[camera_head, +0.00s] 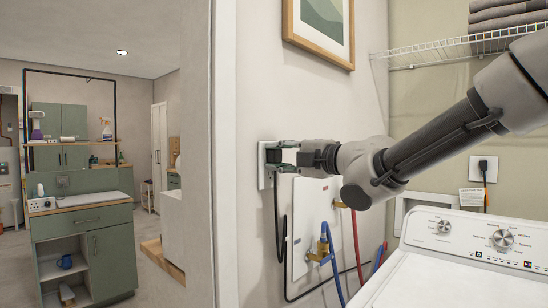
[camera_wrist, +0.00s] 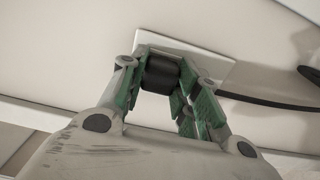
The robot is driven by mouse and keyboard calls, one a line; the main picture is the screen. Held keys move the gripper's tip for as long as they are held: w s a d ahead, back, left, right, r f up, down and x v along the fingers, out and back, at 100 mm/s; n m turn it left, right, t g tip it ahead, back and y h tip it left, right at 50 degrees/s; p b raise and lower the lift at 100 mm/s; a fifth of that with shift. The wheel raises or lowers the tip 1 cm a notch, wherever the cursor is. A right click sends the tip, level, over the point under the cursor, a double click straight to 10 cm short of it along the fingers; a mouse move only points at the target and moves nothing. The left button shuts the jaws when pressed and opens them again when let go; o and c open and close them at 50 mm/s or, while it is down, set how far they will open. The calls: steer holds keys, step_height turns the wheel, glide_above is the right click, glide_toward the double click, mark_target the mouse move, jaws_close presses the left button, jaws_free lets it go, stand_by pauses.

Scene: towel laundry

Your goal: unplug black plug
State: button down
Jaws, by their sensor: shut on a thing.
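The black plug (camera_wrist: 162,74) is between my gripper's green-padded fingers in the wrist view. It sits against a white wall plate (camera_wrist: 205,63), and I cannot tell how deep its pins are in the outlet. My gripper (camera_wrist: 160,88) is shut on the plug. In the head view, my gripper (camera_head: 282,157) is at the white wall plate (camera_head: 263,170), and the fingers largely hide the plug. A black cord (camera_head: 277,215) hangs down below the plate; it also shows in the wrist view (camera_wrist: 265,101), running right.
A white washing machine (camera_head: 470,240) stands at lower right. Another black plug (camera_head: 483,165) is in an outlet behind it. Red (camera_head: 356,240) and blue (camera_head: 333,265) hoses run below my arm near a white wall box (camera_head: 312,230). A wire shelf (camera_head: 450,47) is above right.

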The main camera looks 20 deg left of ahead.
steer(key=v, duration=0.6)
stand_by(1.0)
stand_by(0.4)
